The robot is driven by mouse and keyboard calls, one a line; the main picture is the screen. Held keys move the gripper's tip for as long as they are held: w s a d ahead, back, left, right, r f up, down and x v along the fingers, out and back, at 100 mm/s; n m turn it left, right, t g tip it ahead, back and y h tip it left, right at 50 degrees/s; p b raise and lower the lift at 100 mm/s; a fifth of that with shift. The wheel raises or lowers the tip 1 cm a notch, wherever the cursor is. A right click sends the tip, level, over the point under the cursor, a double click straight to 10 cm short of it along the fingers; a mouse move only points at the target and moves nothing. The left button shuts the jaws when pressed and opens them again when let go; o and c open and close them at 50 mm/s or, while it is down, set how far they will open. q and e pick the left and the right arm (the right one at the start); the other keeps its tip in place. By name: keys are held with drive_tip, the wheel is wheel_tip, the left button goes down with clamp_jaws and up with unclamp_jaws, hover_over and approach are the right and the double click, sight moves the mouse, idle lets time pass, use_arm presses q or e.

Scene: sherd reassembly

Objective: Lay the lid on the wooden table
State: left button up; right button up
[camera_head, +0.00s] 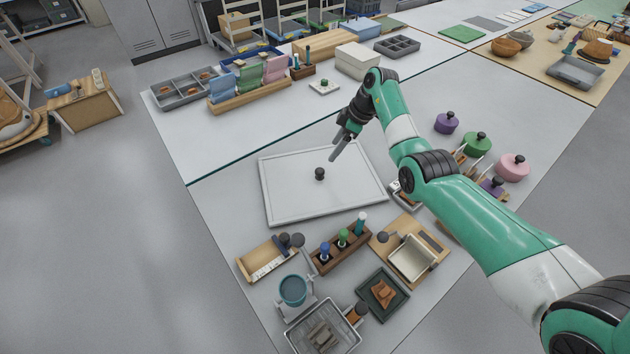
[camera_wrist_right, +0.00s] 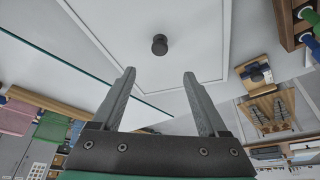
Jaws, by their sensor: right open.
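A large flat white panel with a raised rim, apparently the lid (camera_head: 290,195), lies level on the white worktop. A black knob (camera_head: 319,173) stands at its middle. The lid (camera_wrist_right: 205,60) and knob (camera_wrist_right: 160,44) also show in the right wrist view. My right gripper (camera_head: 334,155) is above the lid, close to the knob in the head view. It is open and empty; in the wrist view the knob appears beyond the fingertips (camera_wrist_right: 160,73), apart from them. A tan wood-topped table (camera_head: 535,68) stands at the upper right. My left gripper is not in view.
In front of the lid are a wooden tool rack (camera_head: 340,248), a cream tray (camera_head: 411,258) and a teal cup (camera_head: 293,290). Purple, green and pink (camera_head: 512,166) knobbed pots stand at right. The wooden table holds bowls and a grey tray (camera_head: 575,72).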

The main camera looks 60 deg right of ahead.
drive_tip(key=b, duration=0.4)
hover_over(320, 171)
drive_tip(key=s, duration=0.2)
drive_tip(key=f, duration=0.5)
drive_tip(key=shift+s+d+f, duration=0.1)
drive_tip(key=shift+d+f, duration=0.25)
drive_tip(key=shift+d, duration=0.05)
drive_tip(key=shift+a+f, duration=0.1)
drive_tip(key=shift+f, duration=0.05)
drive_tip(key=shift+w, duration=0.2)
drive_tip(key=b+x, duration=0.5)
drive_tip(key=b, duration=0.1)
drive_tip(key=shift+s+f+b, duration=0.15)
drive_tip(key=shift+f+b, duration=0.05)
drive_tip(key=shift+b, duration=0.2)
drive_tip(key=shift+r, duration=0.15)
clamp_jaws()
